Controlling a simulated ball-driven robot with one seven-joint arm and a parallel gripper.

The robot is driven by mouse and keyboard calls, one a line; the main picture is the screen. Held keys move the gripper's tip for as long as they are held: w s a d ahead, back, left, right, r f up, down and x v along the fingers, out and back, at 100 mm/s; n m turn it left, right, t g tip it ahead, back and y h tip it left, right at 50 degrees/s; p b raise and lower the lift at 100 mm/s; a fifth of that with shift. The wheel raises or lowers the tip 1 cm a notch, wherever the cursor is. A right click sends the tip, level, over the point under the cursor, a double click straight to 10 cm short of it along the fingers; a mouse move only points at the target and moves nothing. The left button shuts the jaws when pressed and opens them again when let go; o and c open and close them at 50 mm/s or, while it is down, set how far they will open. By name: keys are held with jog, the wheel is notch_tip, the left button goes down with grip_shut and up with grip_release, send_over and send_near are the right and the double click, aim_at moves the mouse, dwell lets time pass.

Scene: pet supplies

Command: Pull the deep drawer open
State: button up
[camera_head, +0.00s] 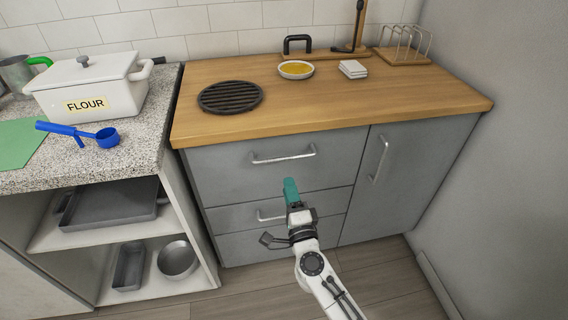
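The grey cabinet has a stack of drawer fronts on its left side. The top drawer front (225,175) looks the tallest and has a silver bar handle (284,156). A shorter front (235,217) below it has its own silver handle (268,217), partly hidden by my arm. Another front (245,247) lies at the bottom; its handle is not visible. All look closed. My gripper (290,186), with teal fingers, is in front of the fronts, below the top handle in the picture. No contact with a handle shows. The finger gap cannot be made out.
A cabinet door with an upright handle (379,158) is on the right, beside a grey wall (510,170). Open shelves (100,231) stand left. The floor in front looks clear.

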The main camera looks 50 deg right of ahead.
aim_at(284, 159)
jog(key=shift+m, duration=0.3)
jog(key=x, duration=1)
jog(key=shift+d+f, duration=0.1)
jog(key=shift+d, duration=0.5)
grip_shut()
